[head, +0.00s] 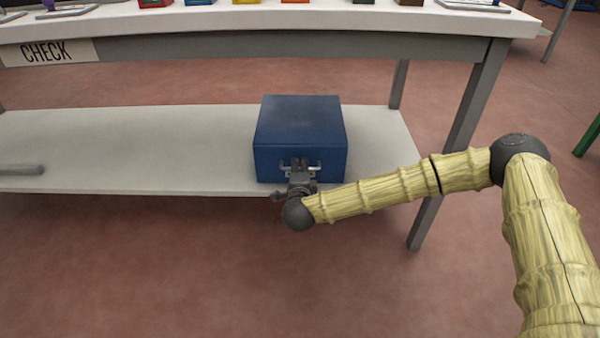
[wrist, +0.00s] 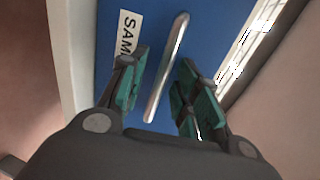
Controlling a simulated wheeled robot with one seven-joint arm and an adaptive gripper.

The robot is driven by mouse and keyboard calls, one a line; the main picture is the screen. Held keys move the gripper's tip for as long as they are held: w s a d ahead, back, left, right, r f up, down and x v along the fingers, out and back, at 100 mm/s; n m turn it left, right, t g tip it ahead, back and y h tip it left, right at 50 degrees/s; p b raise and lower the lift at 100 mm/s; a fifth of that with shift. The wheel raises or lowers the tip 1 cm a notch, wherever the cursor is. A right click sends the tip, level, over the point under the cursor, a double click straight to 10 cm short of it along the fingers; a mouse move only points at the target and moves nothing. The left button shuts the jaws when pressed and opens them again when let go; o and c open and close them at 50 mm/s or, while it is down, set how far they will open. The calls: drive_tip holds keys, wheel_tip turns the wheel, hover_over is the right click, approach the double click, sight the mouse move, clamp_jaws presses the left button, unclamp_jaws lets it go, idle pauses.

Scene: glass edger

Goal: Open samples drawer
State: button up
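The samples drawer is a blue box (head: 299,125) on the lower shelf of the table, with a metal bar handle (head: 314,166) low on its front face. In the wrist view the blue drawer front (wrist: 220,25) carries a white label (wrist: 128,35) partly reading "SAM", and the silver handle (wrist: 167,68) runs at a slant. My gripper (head: 297,168) is at the handle. In the wrist view my gripper (wrist: 163,88) is open, its teal-padded fingers on either side of the handle, with gaps visible. The drawer looks closed. The rest of the label is hidden or cut off.
The lower shelf (head: 130,140) is bare around the box, except for a grey rod (head: 20,169) at the left. The tabletop (head: 300,18) overhangs above and behind. A table leg (head: 462,130) stands right of the box, near my arm.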

drive_tip(key=shift+w, duration=0.25)
clamp_jaws()
drive_tip(key=shift+s, duration=0.15)
